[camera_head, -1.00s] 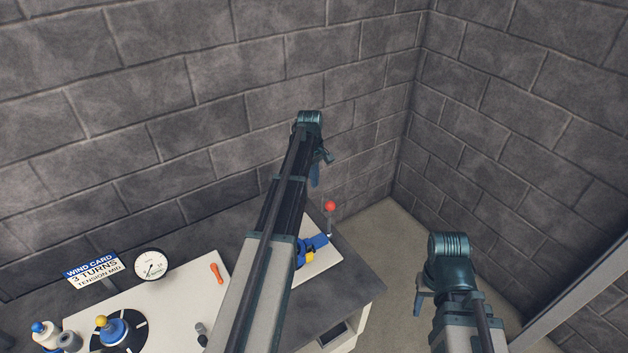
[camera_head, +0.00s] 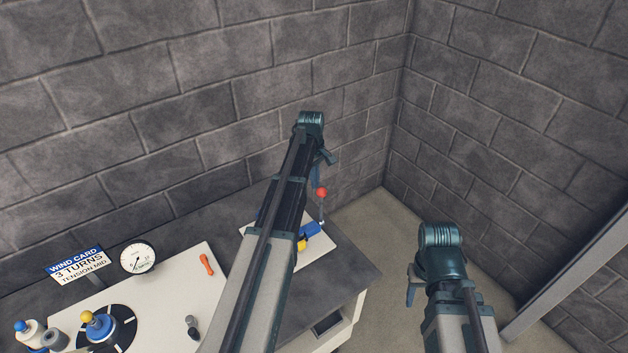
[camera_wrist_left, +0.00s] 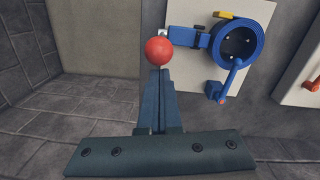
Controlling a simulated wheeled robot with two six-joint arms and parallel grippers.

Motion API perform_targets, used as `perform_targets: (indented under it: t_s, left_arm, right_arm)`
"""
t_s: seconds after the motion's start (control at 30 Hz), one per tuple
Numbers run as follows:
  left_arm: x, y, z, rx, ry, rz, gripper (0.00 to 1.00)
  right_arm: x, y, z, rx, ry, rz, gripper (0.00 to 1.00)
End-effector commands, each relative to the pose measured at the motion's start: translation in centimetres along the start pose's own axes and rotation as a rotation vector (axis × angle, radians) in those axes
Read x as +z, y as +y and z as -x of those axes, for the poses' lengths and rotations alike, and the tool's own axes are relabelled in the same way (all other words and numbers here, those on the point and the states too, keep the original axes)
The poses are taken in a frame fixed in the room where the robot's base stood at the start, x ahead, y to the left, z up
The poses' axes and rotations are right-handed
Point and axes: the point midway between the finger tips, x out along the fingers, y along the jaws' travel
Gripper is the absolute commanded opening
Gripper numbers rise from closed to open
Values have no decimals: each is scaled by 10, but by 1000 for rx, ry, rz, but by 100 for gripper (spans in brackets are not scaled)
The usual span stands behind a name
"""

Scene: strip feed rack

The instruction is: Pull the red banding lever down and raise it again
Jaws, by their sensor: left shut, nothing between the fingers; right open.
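The banding lever shows its red ball knob (camera_head: 321,192) on a thin upright rod at the right end of the bench. In the left wrist view the red knob (camera_wrist_left: 159,51) is just beyond the tips of my left gripper (camera_wrist_left: 160,75), which is shut with nothing in it. The knob hides the lever's rod in that view. In the head view my left gripper (camera_head: 318,172) is partly hidden behind its wrist and sits just above the knob; I cannot tell whether they touch. My right gripper (camera_head: 412,284) hangs at the right, away from the bench, with its fingers hardly visible.
A blue ring fixture (camera_wrist_left: 236,50) with a blue crank stands beside the lever on a white plate (camera_head: 322,249). A gauge (camera_head: 137,258), a wind card (camera_head: 77,265), an orange handle (camera_head: 207,265) and a black dial (camera_head: 110,328) are farther left. Block walls stand close behind and right.

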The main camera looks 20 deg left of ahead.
Motion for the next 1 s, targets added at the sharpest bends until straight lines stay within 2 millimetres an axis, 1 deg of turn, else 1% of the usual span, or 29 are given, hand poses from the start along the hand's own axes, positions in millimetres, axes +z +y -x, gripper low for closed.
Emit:
perform_targets:
  t_s: [0.03, 0.27, 0.37, 0.57, 0.77, 1.0]
  left_arm:
    - [5, -2, 0, 1, 13, -2, 0]
    - [13, -4, 1, 9, 55, -4, 0]
    - [20, -6, 1, 15, 86, -6, 0]
    - [47, -12, -2, 38, 205, -16, 0]
    - [82, -20, -13, 73, 389, -27, 0]
    - [119, -27, -33, 115, 603, -37, 0]
  right_arm:
    - [0, 0, 0, 0, 0, 0, 50]
    - [0, 0, 1, 0, 0, 0, 50]
    - [0, 0, 1, 0, 0, 0, 50]
    - [0, 0, -4, 0, 0, 0, 50]
    - [-2, -2, -26, 0, 0, 0, 50]
    - [-4, -6, -67, 0, 0, -1, 50]
